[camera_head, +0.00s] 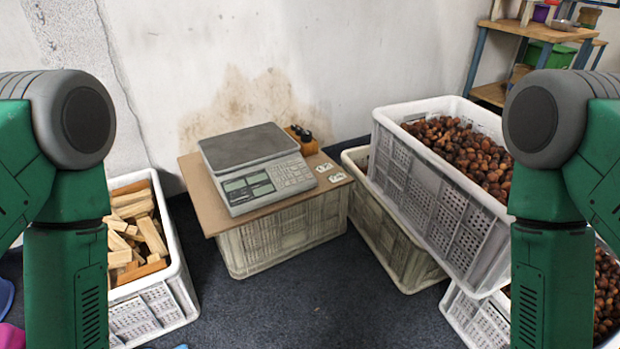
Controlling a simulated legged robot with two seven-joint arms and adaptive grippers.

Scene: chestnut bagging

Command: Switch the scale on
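The scale (259,165) stands on a brown board laid over an upturned white crate, in the middle of the view. It has a flat grey weighing plate (248,147) at the back, and a display (247,187) and keypad (290,174) on its sloping front. The display panels look greenish-grey; I cannot read any digits on them. My two green arms hang down at the left and right edges, well apart from the scale. Both grippers are below the picture and out of view.
A crate of wood pieces (172,274) stands at the left. White crates of chestnuts (452,180) are stacked at the right. Small cards (327,168) and a dark-handled tool (301,133) lie beside the scale. The dark floor (300,300) in front is clear.

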